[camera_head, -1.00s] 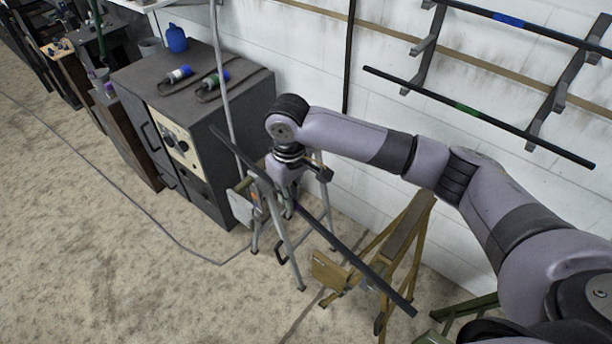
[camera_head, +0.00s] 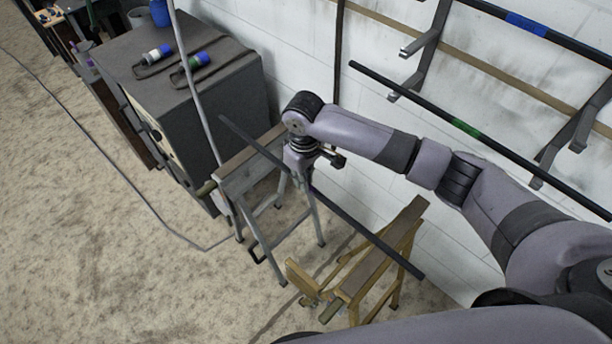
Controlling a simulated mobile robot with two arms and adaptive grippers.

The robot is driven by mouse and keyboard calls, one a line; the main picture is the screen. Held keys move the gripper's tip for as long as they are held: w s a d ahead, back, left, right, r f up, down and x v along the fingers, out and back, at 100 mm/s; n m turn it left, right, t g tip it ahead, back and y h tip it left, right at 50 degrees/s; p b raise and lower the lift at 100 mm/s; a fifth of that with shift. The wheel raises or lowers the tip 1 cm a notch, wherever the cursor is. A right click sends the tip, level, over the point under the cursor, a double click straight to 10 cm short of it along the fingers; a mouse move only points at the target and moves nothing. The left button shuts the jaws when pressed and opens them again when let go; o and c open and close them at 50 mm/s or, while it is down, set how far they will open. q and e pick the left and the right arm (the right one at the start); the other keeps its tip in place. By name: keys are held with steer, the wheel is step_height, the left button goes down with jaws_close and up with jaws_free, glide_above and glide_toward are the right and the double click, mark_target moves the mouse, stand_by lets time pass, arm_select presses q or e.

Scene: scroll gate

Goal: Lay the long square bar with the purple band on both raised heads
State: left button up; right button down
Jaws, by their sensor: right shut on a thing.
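My right gripper (camera_head: 306,178) is shut on the long dark square bar (camera_head: 365,232) near its middle. A small part of the purple band (camera_head: 313,189) shows just beside the fingers. The bar slants from upper left to lower right. Its upper left part crosses in front of the grey trestle's head (camera_head: 240,165), and its lower right end crosses the yellow trestle's head (camera_head: 392,250). I cannot tell whether the bar touches either head. The gripper hides part of the bar. My left gripper is not in view.
Wall racks at right hold a green-banded bar (camera_head: 467,127) and a blue-banded bar (camera_head: 526,24). A thin upright pole (camera_head: 196,85) rises beside the grey trestle. Open floor lies at left.

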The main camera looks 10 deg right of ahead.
steer(key=shift+a+f+b, duration=0.2)
steer(key=shift+f+b, duration=0.05)
steer(key=shift+b, duration=0.15)
step_height(320, 180, down, 2)
steer(key=b, duration=0.2)
steer(key=shift+d+f+b, duration=0.15)
steer(key=shift+f+b, duration=0.1)
steer(key=shift+b, duration=0.15)
step_height(320, 180, down, 3)
steer(key=shift+r+b, duration=0.1)
steer(key=shift+b, duration=0.8)
steer(key=shift+f, duration=0.4)
steer(key=c, duration=1.6)
jaws_free()
steer(key=shift+s, duration=0.1)
steer(key=shift+o, duration=0.2)
steer(key=shift+f, duration=0.1)
